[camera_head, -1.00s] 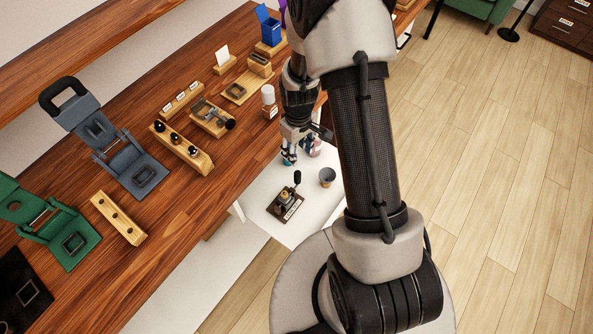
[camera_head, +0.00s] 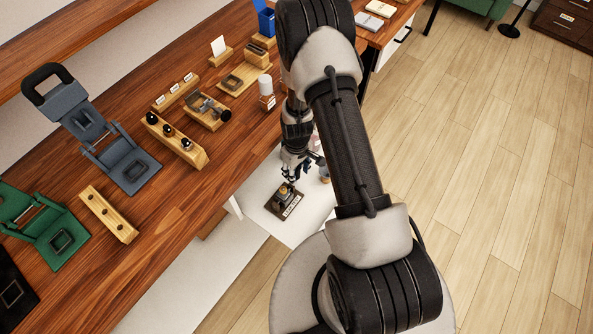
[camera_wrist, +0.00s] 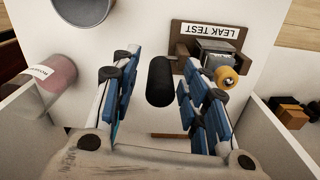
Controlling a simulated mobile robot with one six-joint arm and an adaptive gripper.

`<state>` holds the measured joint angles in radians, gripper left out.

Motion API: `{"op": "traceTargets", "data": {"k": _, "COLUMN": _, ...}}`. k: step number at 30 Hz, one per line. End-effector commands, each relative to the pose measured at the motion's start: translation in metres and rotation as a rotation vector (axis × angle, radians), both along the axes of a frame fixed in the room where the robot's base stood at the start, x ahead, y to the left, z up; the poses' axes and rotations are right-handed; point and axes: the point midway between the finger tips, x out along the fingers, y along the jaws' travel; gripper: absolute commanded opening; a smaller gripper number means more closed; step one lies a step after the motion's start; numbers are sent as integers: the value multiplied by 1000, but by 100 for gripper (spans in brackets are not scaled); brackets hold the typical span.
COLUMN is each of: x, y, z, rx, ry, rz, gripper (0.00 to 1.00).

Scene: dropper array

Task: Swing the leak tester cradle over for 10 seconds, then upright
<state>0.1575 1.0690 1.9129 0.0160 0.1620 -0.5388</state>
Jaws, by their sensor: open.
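The leak tester (camera_head: 287,203) is a dark brown base with a white label, lying on the white surface below the bench's front edge. In the wrist view its label (camera_wrist: 208,30) reads "LEAK TEST", upside down. Its cradle (camera_wrist: 213,58) holds a greyish block, with a round yellow-orange part (camera_wrist: 226,77) at its side. The black handle (camera_wrist: 160,82) appears between my gripper's fingers, with a gap on both sides. My gripper (camera_wrist: 163,84) is open. In the head view my gripper (camera_head: 291,177) is just above the tester and hides the handle.
A grey cup (camera_wrist: 84,10) and a pinkish labelled jar (camera_wrist: 52,76) stand on the left in the wrist view. The bench (camera_head: 150,230) carries green and blue-grey press-like stands (camera_head: 125,165) and wooden racks (camera_head: 110,216). Open floor lies to the right.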

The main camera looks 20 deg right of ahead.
Motion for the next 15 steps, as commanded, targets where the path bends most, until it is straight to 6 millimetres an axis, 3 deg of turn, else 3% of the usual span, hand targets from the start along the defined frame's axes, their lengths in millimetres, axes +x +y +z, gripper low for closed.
{"op": "traceTargets", "data": {"k": 7, "x": 0, "y": 0, "z": 0, "rx": 0, "ry": -1, "rz": 0, "gripper": 41}}
{"op": "traceTargets", "data": {"k": 15, "x": 0, "y": 0, "z": 0, "rx": 0, "ry": -1, "rz": 0, "gripper": 23}}
